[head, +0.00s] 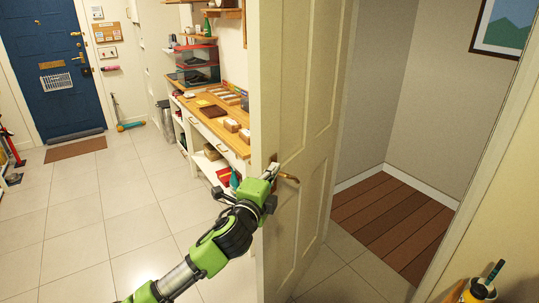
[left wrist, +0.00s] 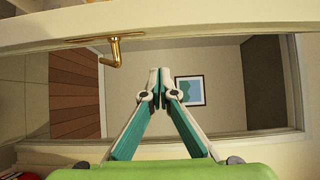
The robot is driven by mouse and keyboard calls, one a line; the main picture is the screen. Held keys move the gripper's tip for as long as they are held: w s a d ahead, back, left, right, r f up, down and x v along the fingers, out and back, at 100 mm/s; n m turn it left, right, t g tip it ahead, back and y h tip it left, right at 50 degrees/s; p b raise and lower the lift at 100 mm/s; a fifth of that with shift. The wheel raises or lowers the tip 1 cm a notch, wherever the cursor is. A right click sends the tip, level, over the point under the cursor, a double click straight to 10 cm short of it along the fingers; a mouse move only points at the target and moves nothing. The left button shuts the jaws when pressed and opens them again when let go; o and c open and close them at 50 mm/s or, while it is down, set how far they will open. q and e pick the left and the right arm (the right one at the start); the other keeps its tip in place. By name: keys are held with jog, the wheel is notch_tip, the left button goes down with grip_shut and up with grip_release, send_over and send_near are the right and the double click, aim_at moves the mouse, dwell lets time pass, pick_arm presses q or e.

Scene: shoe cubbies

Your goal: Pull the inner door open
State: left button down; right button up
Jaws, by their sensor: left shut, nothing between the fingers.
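The inner door (head: 312,110) is a cream panelled door that stands well ajar. Its free edge is toward me, and the opening shows to its right. A brass lever handle (head: 288,177) sits near that edge. My left gripper (head: 273,168) is at the free edge beside the handle, shut and empty. In the left wrist view the door (left wrist: 220,17) crosses the top, with the handle (left wrist: 114,50) at upper left. The shut fingertips (left wrist: 159,72) lie right of the handle, apart from it in the picture. Whether they touch the door is unclear. My right gripper is not in view.
Beyond the opening are a wooden floor (head: 395,220) and a framed picture (head: 503,27). A workbench with shelves (head: 215,118) stands left of the door. The tiled floor (head: 120,210) at left is mostly clear. A yellow container (head: 479,293) is at lower right.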

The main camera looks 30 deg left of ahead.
aim_at(270, 156)
pick_arm(q)
jog(key=w+a+p, duration=0.1)
jog(key=w+a, duration=0.1)
jog(key=w, duration=0.1)
jog(key=w+a+p, duration=0.1)
jog(key=w+a, duration=0.2)
jog(key=shift+w+a, duration=0.1)
jog(key=shift+w, duration=0.1)
jog(key=shift+a, duration=0.1)
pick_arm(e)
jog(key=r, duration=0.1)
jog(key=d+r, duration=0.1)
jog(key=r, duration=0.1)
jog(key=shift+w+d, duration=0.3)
pick_arm(q)
jog(key=shift+w, duration=0.1)
